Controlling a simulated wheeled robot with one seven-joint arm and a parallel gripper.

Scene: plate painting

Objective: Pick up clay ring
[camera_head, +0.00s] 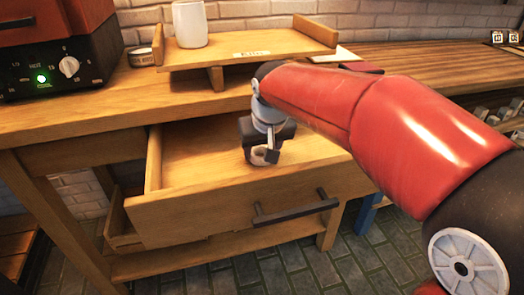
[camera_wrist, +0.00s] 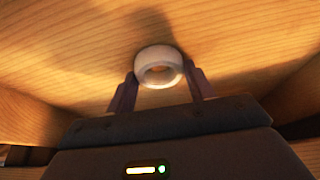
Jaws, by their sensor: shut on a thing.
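The clay ring (camera_wrist: 158,55) is a pale, thick ring. In the wrist view it sits between the two fingertips of my gripper (camera_wrist: 160,82), which is shut on it. The wooden drawer floor lies behind it. In the head view my gripper (camera_head: 267,156) reaches down into the open drawer (camera_head: 200,215), and a small part of the pale ring (camera_head: 262,155) shows by the fingers. I cannot tell whether the ring still touches the drawer floor.
The drawer front with its dark handle (camera_head: 296,207) stands toward me. A wooden shelf stand (camera_head: 240,48) above it holds a white mug (camera_head: 190,24). A red kiln-like machine (camera_head: 55,50) with a dial is at the left. The drawer floor around my gripper looks clear.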

